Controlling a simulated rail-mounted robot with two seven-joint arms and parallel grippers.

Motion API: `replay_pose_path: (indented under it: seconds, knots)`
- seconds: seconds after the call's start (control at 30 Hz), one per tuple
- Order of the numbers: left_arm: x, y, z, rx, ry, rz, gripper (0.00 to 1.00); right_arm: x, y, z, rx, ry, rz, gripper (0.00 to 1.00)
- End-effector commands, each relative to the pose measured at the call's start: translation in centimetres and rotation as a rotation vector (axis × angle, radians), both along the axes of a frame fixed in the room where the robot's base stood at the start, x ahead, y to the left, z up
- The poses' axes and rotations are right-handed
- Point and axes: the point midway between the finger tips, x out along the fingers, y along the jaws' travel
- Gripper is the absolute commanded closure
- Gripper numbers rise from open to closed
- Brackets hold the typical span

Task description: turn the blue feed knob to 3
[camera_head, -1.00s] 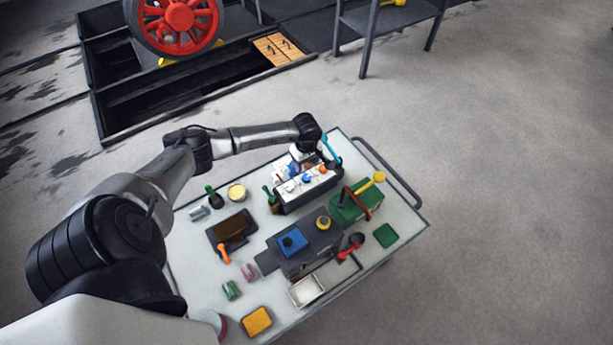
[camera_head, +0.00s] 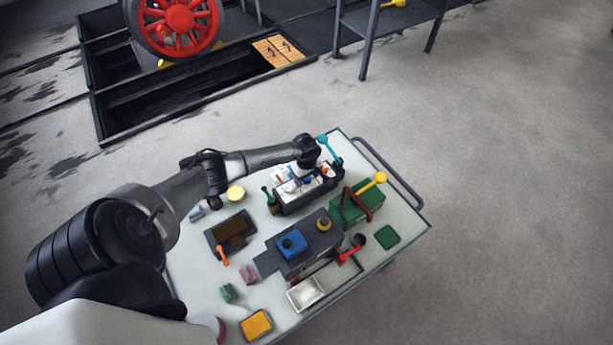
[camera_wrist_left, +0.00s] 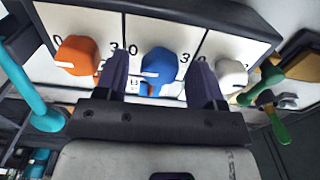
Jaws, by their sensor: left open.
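The blue feed knob (camera_wrist_left: 157,66) is in the middle of the wrist view, on a white panel with a 0 at its upper left and a 3 at its upper right. A white mark shows on its left side. My left gripper (camera_wrist_left: 162,78) is open, with one finger on each side of the knob; I cannot tell whether either finger touches it. In the head view my left gripper (camera_head: 307,168) is over the panel box (camera_head: 290,207) and partly hides the knobs.
An orange knob (camera_wrist_left: 77,55) and a white knob (camera_wrist_left: 231,74) flank the blue one.

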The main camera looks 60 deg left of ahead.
Motion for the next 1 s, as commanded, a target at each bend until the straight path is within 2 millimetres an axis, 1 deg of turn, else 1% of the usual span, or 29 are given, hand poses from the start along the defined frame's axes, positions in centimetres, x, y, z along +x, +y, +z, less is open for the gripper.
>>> replay_pose_path:
  seconds: [0.03,0.07,0.53,0.77,1.0]
  knots:
    - [0.01,-0.01,0.01,0.000,0.000,0.000,0.37,0.00,0.04,0.00,0.001,0.000,-0.001,0.57]
    - [0.01,-0.01,0.01,0.000,0.000,0.000,0.40,0.00,0.06,0.01,0.002,0.000,-0.001,0.57]
    - [0.00,0.00,0.01,0.000,0.000,0.000,0.85,0.01,0.26,0.03,0.008,-0.001,-0.006,0.57]
    - [-0.01,0.02,0.01,0.001,0.000,0.020,0.86,0.01,0.22,-0.02,0.008,-0.001,-0.005,0.57]
    - [-0.06,0.10,-0.02,0.002,0.001,0.144,0.86,0.01,0.02,-0.21,0.001,-0.001,-0.001,0.57]
